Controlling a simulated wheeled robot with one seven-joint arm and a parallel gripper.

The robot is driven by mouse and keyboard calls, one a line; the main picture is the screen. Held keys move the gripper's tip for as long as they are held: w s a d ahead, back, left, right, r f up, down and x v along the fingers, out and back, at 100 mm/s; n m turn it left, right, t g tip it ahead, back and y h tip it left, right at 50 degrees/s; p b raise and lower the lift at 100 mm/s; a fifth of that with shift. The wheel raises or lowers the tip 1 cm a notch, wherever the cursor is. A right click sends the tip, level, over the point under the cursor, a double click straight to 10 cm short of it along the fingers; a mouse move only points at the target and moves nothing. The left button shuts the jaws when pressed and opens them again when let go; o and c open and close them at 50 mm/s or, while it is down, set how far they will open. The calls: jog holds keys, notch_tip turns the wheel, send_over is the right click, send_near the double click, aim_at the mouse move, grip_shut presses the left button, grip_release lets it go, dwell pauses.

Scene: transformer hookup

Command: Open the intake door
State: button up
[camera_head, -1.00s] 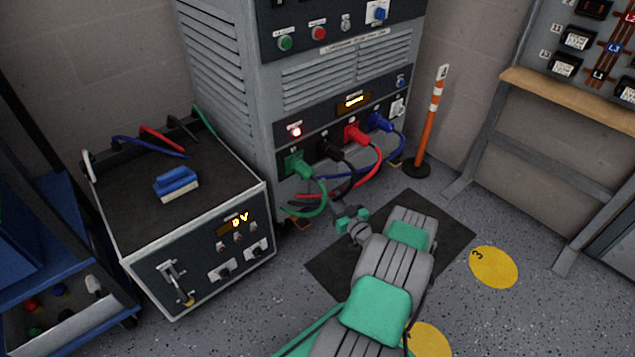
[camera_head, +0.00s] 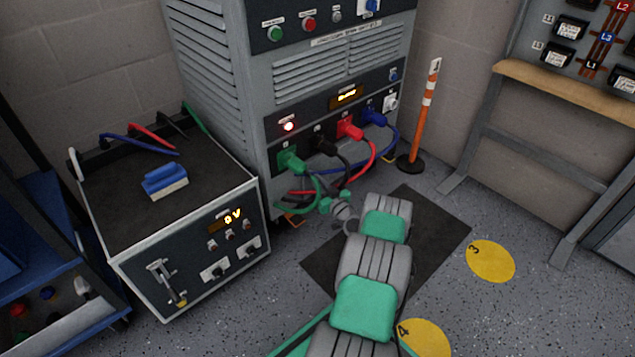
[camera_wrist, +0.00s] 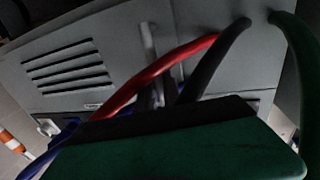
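The grey cabinet (camera_head: 223,130) stands at the back centre, with green, black, red and blue plugs on its front. Its lower front, below the plugs, is mostly hidden by cables and my arm in the head view. The wrist view, which looks turned over, shows a grey panel (camera_wrist: 115,50) with several dark slots and an upright bar (camera_wrist: 149,42) like a handle. I cannot tell for sure whether this panel is the intake door; it looks closed. My gripper (camera_head: 335,203) is low in front of the cabinet, by the hanging cables. Its finger opening cannot be made out.
A green cable (camera_head: 303,205), a black cable (camera_wrist: 210,60) and a red cable (camera_wrist: 150,72) hang close to my gripper. A test box (camera_head: 190,262) stands left of the cabinet. An orange-white post (camera_head: 425,115) stands to its right. The dark mat (camera_head: 440,220) is partly clear.

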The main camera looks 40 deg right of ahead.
grip_shut()
dwell(0.8)
jog(key=shift+d, duration=0.1)
